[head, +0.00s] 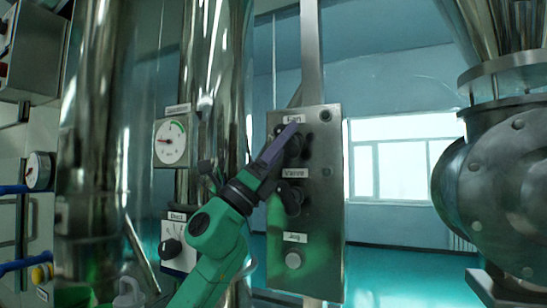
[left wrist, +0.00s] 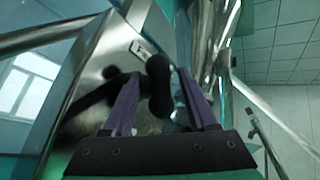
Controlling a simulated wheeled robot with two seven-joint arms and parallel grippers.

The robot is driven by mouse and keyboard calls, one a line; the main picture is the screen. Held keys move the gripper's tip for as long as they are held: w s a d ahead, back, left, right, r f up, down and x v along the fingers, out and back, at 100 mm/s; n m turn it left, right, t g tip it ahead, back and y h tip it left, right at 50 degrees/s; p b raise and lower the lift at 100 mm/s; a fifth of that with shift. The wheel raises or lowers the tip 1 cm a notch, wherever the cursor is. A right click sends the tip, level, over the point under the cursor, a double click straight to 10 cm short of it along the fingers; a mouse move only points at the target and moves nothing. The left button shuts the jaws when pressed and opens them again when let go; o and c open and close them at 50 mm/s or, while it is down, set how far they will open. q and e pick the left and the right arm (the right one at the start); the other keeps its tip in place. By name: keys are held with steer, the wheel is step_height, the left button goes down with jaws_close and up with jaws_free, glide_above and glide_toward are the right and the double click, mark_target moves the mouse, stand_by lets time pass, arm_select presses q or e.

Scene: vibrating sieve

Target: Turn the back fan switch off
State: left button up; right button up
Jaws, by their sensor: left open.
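A metal control panel (head: 322,225) hangs on a post in the middle of the head view. Its top label reads Fan (head: 293,119), and the black fan knob (head: 296,147) below it is partly hidden by my left gripper (head: 290,130). That gripper reaches in from the lower left, with its purple fingers at the knob. In the left wrist view, a black knob (left wrist: 160,85) lies between the two spread fingers of my left gripper (left wrist: 165,95). I cannot tell whether the fingers touch it. My right gripper is not in view.
Below the fan knob are a black Valve knob (head: 291,199) and a round Jog button (head: 293,260). Shiny vertical pipes and a pressure gauge (head: 171,142) stand to the left. A large metal vessel (head: 490,185) is at the right.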

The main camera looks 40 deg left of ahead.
arm_select(q)
steer(key=b+v, duration=1.3)
steer(key=v, duration=0.1)
steer(key=shift+b, duration=0.4)
steer(key=shift+s+f, duration=0.1)
